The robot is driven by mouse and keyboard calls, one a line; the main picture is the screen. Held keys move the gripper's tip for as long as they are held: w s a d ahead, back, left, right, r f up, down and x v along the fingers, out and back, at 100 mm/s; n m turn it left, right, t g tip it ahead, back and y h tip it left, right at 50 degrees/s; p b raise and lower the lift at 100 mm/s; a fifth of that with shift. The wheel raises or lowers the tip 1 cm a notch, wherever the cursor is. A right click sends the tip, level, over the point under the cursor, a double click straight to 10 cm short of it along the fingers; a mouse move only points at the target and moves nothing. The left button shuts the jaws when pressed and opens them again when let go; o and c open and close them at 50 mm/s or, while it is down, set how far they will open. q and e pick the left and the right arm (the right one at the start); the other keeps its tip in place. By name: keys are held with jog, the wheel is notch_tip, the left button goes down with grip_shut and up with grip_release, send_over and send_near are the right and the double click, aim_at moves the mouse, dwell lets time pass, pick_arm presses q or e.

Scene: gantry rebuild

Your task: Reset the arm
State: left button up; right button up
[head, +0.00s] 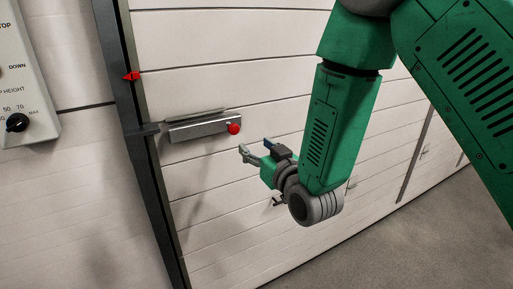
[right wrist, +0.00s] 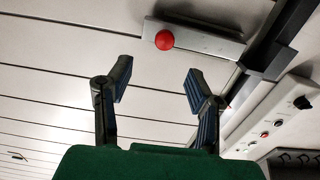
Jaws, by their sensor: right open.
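My right arm is green and comes in from the upper right of the head view. My right gripper (head: 256,149) is open and empty in front of the white panelled wall, just right of and below a red knob (head: 233,129). In the right wrist view my right gripper (right wrist: 157,90) shows its two dark fingers spread apart with nothing between them. The red knob also shows there (right wrist: 165,40), beyond the fingertips and apart from them. My left gripper is not in view.
The knob sits on a grey metal bar (head: 195,128) on the wall, beside a dark upright post (head: 140,130) with a red pointer (head: 131,76). A control box (head: 22,75) with a black dial (head: 17,122) is at the far left. Grey floor (head: 420,235) lies open at lower right.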

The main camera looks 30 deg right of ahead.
dwell(0.3)
jog(key=s+f+g, duration=0.4)
jog(key=s+f, duration=0.2)
jog(key=f, duration=0.5)
jog(key=s+f+g, duration=0.4)
jog(key=s+f, duration=0.1)
jog(key=f, duration=0.5)
jog(key=s+f+g, duration=0.4)
jog(key=s+f, duration=0.2)
jog(key=s, duration=0.6)
jog(key=s+d+f+g, duration=0.1)
jog(key=s+f+g, duration=0.4)
jog(key=s, duration=0.7)
notch_tip(320, 180, down, 2)
jog(key=shift+s+d+h, duration=0.2)
jog(key=shift+d+h, duration=0.1)
jog(key=shift+w, duration=0.15)
